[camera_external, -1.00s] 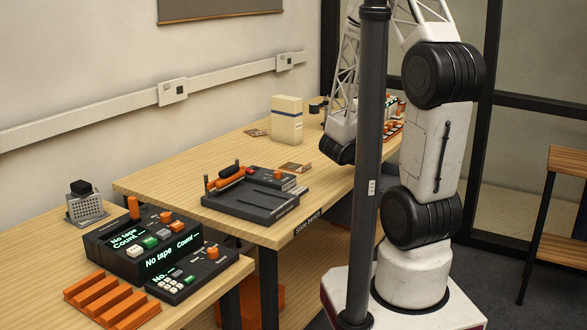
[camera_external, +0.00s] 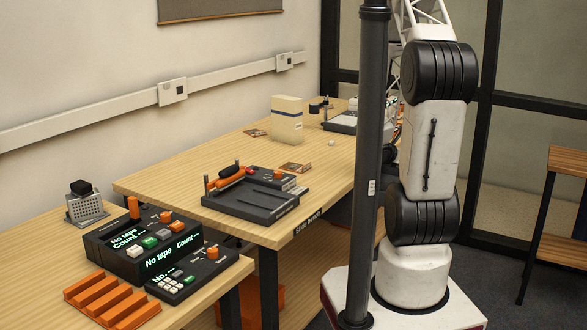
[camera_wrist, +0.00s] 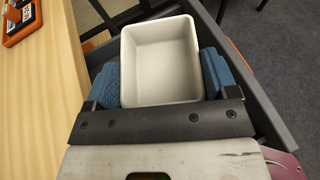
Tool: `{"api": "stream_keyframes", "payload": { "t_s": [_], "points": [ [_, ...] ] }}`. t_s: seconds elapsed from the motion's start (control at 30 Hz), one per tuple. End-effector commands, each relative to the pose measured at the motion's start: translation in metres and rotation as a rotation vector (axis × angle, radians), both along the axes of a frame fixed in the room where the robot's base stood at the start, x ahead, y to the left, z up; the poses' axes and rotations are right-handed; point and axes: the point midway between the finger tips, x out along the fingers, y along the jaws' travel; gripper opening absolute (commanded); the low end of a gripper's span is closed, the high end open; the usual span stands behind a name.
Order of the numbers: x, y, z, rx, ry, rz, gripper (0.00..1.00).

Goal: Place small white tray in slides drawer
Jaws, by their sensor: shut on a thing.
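In the wrist view, the small white tray (camera_wrist: 160,55) is an empty, open rectangular box, upright in my gripper (camera_wrist: 160,80). The blue pads are shut on its left and right sides. A dark grey frame (camera_wrist: 262,100), which looks like an open drawer's side wall, runs diagonally on the right, beyond and apparently below the tray. I cannot tell how far the tray is above it, and no drawer label is readable. In the external view, my gripper and the tray are hidden behind the column and my arm.
The wooden bench (camera_wrist: 40,120) lies left of the tray in the wrist view, with an orange rack (camera_wrist: 18,22) on it. In the external view, a black device with an orange roller (camera_external: 240,205), a cream box (camera_external: 286,120) and a grey device (camera_external: 343,122) stand on the bench.

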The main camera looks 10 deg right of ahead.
Motion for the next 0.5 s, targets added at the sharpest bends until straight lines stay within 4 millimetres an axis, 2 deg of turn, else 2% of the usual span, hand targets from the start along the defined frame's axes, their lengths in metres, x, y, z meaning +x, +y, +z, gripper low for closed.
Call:
{"api": "stream_keyframes", "payload": {
  "t_s": [0.03,0.2,0.5],
  "points": [
    [0.000,-0.010,-0.003,0.000,0.000,-0.012,0.56],
    [0.000,-0.030,-0.008,-0.001,0.000,-0.035,0.56],
    [-0.001,-0.040,-0.011,-0.001,0.002,-0.046,0.56]
  ]
}}
